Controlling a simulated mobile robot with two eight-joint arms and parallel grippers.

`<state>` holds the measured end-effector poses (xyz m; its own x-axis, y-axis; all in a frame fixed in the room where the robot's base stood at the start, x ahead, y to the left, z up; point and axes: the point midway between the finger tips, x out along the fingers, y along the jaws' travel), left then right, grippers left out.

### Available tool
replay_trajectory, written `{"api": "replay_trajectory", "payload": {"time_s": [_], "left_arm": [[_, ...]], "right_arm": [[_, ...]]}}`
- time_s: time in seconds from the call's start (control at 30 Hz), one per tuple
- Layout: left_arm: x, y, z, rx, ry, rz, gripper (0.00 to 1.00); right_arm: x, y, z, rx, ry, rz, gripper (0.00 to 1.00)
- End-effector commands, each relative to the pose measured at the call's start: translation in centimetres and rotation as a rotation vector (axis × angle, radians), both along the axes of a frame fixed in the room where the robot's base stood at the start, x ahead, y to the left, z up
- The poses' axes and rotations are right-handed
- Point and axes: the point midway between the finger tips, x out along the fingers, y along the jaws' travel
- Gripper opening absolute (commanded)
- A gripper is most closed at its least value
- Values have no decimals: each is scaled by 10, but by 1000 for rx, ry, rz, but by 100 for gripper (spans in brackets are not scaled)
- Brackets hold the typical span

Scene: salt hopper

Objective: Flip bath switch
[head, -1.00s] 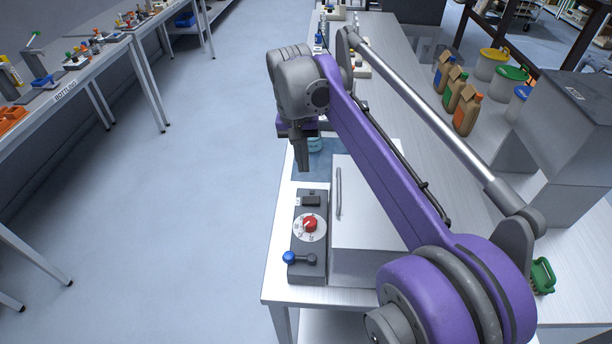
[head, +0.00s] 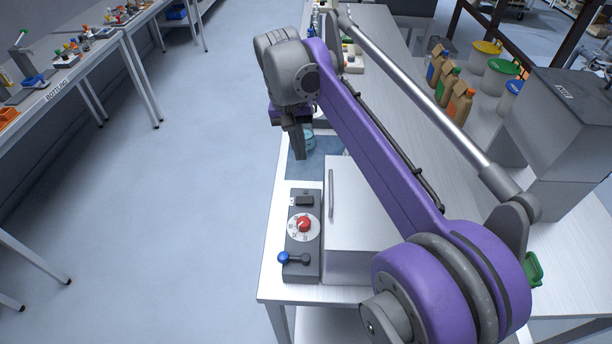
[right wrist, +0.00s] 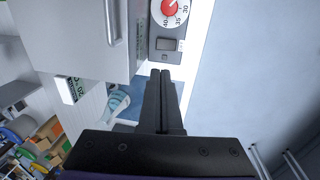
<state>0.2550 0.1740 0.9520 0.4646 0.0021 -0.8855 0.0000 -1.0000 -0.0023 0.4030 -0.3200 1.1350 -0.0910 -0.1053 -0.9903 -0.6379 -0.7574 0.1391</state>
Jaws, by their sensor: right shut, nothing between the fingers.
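A dark control panel (head: 303,245) lies along the left side of a light metal box on the bench. It carries a red dial (head: 304,223) on a white scale, a small dark rectangular part (head: 305,201) at its far end, and a lever with a blue knob (head: 284,258) at its near end. My right gripper (head: 300,157) is shut and empty, pointing down beyond the far end of the panel. In the right wrist view, its fingertips (right wrist: 160,73) appear just short of the panel's end, by the rectangular part (right wrist: 167,44). Contact cannot be told. My left gripper is out of view.
The metal box (head: 350,225) with a bar handle stands right of the panel. A bluish bath area (head: 318,168) with a light-blue round item lies beyond it. Open floor lies to the left.

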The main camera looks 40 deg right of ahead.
Motion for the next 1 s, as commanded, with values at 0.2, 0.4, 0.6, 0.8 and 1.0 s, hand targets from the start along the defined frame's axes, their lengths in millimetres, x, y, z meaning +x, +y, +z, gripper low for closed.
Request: {"api": "replay_trajectory", "payload": {"time_s": [0.2, 0.4, 0.6, 0.8, 1.0], "left_arm": [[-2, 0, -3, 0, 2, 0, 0], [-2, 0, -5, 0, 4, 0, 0], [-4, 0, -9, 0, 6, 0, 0], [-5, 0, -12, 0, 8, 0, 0], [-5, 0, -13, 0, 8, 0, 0]], "right_arm": [[-1, 0, -3, 1, 2, 1, 0], [-2, -2, -19, 1, 2, 0, 0], [-6, -6, -59, 1, 3, 0, 0], [-10, -10, -101, 2, 2, -1, 0], [-12, -13, -129, 1, 2, 0, 0]]}}
